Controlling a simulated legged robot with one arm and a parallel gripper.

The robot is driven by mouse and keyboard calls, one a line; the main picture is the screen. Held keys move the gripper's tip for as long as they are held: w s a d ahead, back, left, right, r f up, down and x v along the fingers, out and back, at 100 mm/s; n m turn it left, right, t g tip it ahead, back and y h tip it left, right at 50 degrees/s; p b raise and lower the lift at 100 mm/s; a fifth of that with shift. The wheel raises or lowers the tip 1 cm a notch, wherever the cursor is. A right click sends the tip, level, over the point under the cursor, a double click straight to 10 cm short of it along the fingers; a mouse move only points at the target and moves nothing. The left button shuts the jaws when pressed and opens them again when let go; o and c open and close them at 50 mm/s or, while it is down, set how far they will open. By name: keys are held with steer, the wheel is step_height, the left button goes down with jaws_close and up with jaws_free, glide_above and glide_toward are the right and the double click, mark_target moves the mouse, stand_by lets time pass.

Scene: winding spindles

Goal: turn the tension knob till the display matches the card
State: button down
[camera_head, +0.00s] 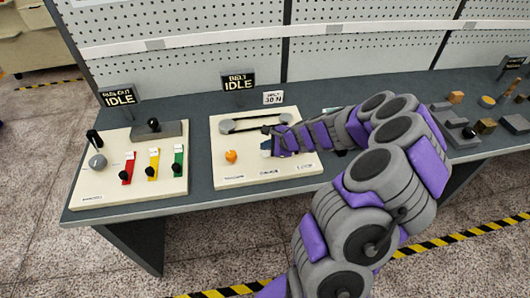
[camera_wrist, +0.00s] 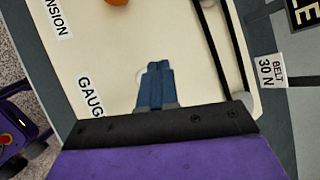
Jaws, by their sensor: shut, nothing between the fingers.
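The orange tension knob (camera_head: 231,156) sits at the left of the cream belt panel (camera_head: 245,177); its edge shows at the top of the wrist view (camera_wrist: 117,2). My gripper (camera_head: 266,148) is to the right of the knob, apart from it. A pale round edge shows beside the fingertips, mostly hidden. The black display (camera_head: 238,82) behind the panel reads BELT IDLE. The white card (camera_head: 273,97) reads 30 N, clearer in the wrist view (camera_wrist: 268,70).
A belt on two pulleys (camera_head: 255,123) runs along the panel's back. A second panel (camera_head: 88,186) at left carries red, yellow and green levers and a grey knob. Loose blocks (camera_head: 485,126) lie at the right. A pegboard (camera_head: 190,67) stands behind the bench.

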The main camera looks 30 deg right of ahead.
mark_target(266, 154)
steer(key=shift+a+f, duration=0.1)
steer(key=shift+f, duration=0.75)
stand_by(0.8)
steer(key=shift+r, duration=0.2)
steer(key=shift+r+p, duration=0.75)
step_height(266, 154, up, 5)
steer(key=p, duration=0.4)
stand_by(0.3)
stand_by(0.7)
